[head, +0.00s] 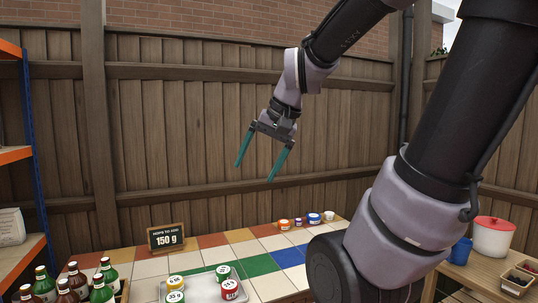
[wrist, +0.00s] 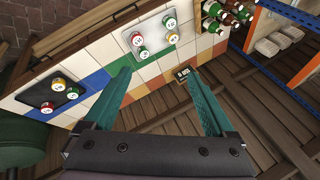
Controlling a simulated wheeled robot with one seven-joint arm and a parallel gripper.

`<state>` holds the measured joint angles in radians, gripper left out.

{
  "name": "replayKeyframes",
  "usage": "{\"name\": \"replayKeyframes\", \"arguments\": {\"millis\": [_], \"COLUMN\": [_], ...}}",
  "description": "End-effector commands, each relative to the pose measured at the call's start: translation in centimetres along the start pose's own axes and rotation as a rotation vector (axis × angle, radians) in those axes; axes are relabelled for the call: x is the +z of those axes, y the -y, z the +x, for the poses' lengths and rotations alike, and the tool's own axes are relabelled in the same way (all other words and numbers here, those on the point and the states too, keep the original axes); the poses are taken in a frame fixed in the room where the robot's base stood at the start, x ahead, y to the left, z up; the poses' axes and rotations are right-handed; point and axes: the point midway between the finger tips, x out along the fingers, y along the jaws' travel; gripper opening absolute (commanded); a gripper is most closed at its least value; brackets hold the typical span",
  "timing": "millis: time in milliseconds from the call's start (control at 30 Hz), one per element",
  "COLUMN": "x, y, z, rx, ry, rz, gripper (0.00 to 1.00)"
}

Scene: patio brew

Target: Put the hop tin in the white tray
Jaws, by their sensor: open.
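A pale tray (head: 201,284), whitish in the wrist view (wrist: 156,36), lies on the tiled counter and holds several round tins with white lids, such as a green one (head: 223,272) and a red one (head: 229,289). A dark tray (wrist: 38,98) farther along the counter holds several red, yellow and green tins (wrist: 58,84). I cannot tell which tin is the hop tin; the labels are too small to read surely. My gripper (head: 256,166) hangs in the air above the counter, its teal fingers wide apart and empty. Its fingers also show in the wrist view (wrist: 160,98).
A black sign (head: 166,238) reading 150 g stands at the counter's back edge. Small tins (head: 313,218) sit at the back right. A red-lidded white pot (head: 492,238) and blue mug (head: 461,251) stand right.

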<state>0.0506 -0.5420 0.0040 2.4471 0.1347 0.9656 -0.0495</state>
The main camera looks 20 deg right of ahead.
Motion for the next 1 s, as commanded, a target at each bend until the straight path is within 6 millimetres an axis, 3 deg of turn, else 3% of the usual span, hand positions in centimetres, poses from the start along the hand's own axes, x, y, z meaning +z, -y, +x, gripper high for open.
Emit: {"name": "replayKeyframes", "arguments": {"millis": [100,267,1000], "x": [1.1,1.6,1.6], "y": [-0.6,-1.1,-1.1], "z": [-2.5,-4.0,-4.2], "rx": [0.005,0.012,0.013], "ry": [-0.104,-0.173,-0.182], "rz": [-0.085,-0.137,-0.143], "gripper": [0.9,0.9,0.9]}}
